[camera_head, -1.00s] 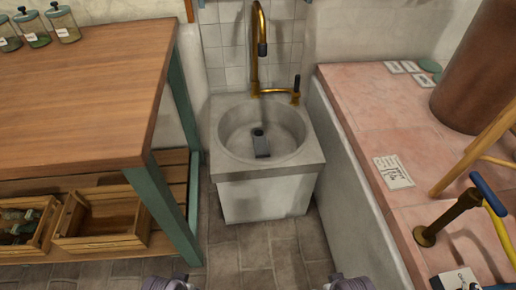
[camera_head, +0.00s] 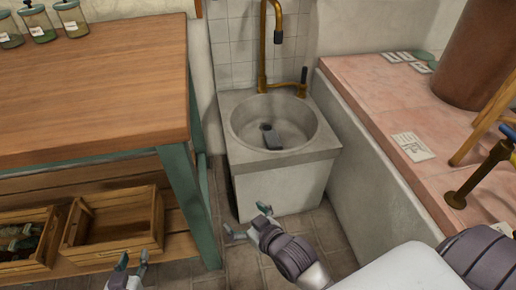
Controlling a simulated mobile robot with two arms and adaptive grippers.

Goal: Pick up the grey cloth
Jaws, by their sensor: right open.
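A small dark grey block-like thing (camera_head: 273,138) lies in the basin beside the drain; it may be the grey cloth, but I cannot tell for sure. The stone sink (camera_head: 236,146) stands against the tiled wall. My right gripper (camera_head: 250,222) is open and empty, in front of the sink's lower front face and below its rim. My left gripper (camera_head: 133,259) is at the bottom edge, in front of the table's shelf; its fingers are apart with nothing between them.
A brass tap (camera_head: 263,50) rises behind the basin. A wooden table (camera_head: 95,90) with a green leg (camera_head: 188,205) stands left. A pink tiled counter (camera_head: 375,95) stands right. Crates, including an empty one (camera_head: 113,255), sit on the low shelf.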

